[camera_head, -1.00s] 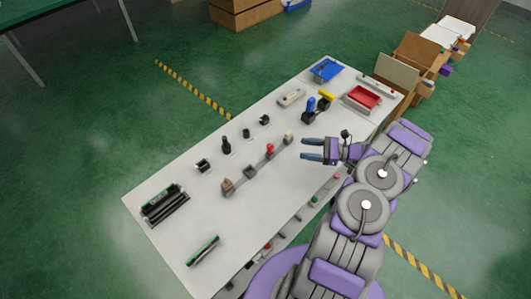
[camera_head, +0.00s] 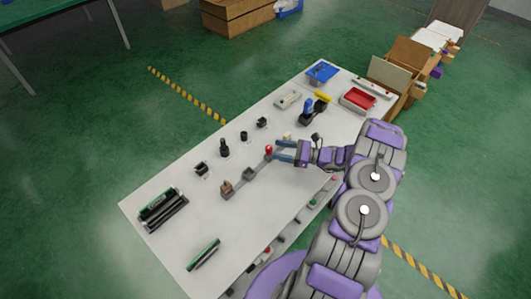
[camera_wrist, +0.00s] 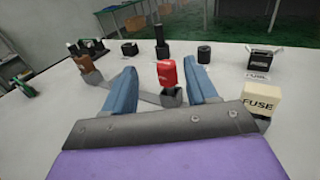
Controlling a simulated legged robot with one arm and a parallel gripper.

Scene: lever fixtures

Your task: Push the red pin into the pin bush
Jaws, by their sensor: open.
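The red pin (camera_head: 268,149) stands upright on the white table, between a dark grey block and a cream block. In the wrist view the red pin (camera_wrist: 167,73) is a small red body with a pale label, directly above a grey holder (camera_wrist: 172,97). I cannot tell whether this holder is the pin bush or how deep the pin sits. My gripper (camera_head: 275,151) is open and level at the red pin. In the wrist view the blue fingers of my gripper (camera_wrist: 160,67) lie left and right of the pin, with gaps on both sides.
A brown block (camera_wrist: 84,63) and the dark grey block (camera_head: 249,173) stand along the same strip. The cream FUSE block (camera_wrist: 262,103) is close by the right finger. Several black parts (camera_head: 224,149) stand behind. The front of the white table (camera_head: 235,215) is mostly clear.

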